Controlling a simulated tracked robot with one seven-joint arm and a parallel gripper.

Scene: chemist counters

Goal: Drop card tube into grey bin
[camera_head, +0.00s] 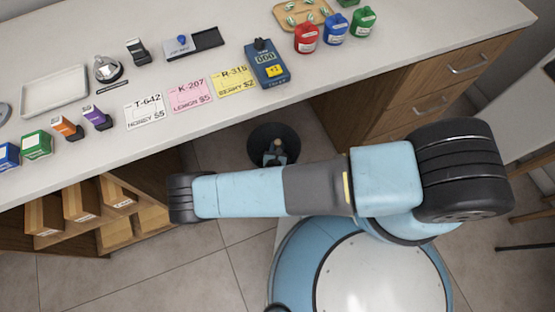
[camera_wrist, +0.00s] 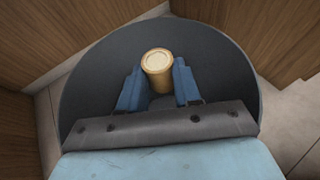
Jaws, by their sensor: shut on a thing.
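The card tube (camera_wrist: 157,72) is tan with a pale round end. In the wrist view it sits between the two blue fingers of my gripper (camera_wrist: 158,85), which is shut on it. The grey bin (camera_wrist: 88,78) is dark and round, and its opening lies behind the tube and fingers in that view. In the head view the bin (camera_head: 262,134) stands on the floor in front of the counter. The tube (camera_head: 277,145) and my gripper (camera_head: 276,154) show over the bin there. I cannot tell how far above the bin's bottom the tube is.
The white counter (camera_head: 215,120) holds price cards, a blue card reader (camera_head: 266,63), coloured bottles (camera_head: 335,28) and a white tray (camera_head: 55,90). Wooden drawers (camera_head: 420,95) stand right of the bin and open shelves (camera_head: 100,210) to the left. Tiled floor lies around the bin.

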